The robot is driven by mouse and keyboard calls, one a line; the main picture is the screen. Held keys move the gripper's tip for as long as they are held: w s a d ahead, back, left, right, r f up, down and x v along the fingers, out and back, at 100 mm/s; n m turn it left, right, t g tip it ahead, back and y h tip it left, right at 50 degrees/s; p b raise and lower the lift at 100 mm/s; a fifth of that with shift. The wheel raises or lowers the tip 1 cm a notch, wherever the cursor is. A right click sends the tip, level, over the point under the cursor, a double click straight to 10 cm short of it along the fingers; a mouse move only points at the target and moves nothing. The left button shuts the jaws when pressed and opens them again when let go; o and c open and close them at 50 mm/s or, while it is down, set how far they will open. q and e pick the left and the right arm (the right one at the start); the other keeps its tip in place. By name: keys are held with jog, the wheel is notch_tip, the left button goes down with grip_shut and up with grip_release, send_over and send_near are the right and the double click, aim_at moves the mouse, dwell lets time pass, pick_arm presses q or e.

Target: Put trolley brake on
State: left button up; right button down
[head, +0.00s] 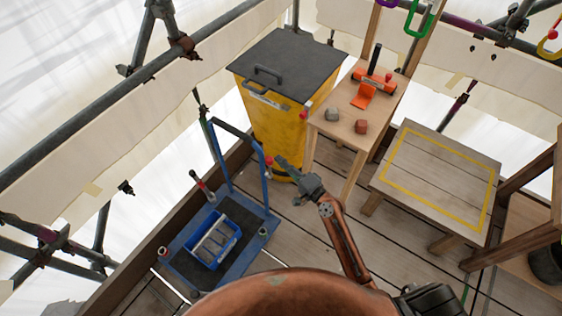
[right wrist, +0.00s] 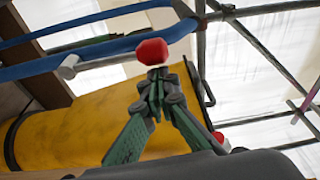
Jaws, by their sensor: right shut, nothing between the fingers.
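The blue trolley (head: 262,250) stands on the deck at lower left, with its upright blue push handle (head: 217,157) at the back. A red knob (head: 268,160) shows beside the handle's right side. In the right wrist view the red knob (right wrist: 152,52) sits at the end of a short pale rod by the blue tube (right wrist: 110,47). My right gripper (head: 282,161) is shut and empty, its fingertips close to the knob. In the right wrist view the fingertips (right wrist: 157,75) appear just below the knob; contact is unclear. My left gripper is out of view.
A blue crate (head: 236,243) lies on the trolley, with a red-and-black lever (head: 200,184) near it. A yellow bin (head: 266,130) with a dark lid stands behind my gripper. A wooden bench (head: 336,125) and a low yellow-marked table (head: 446,165) are at right.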

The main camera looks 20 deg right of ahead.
jog(key=s+d+b, duration=0.1)
jog(key=s+d, duration=0.7)
jog(key=shift+s+b, duration=0.2)
jog(key=shift+b, duration=0.15)
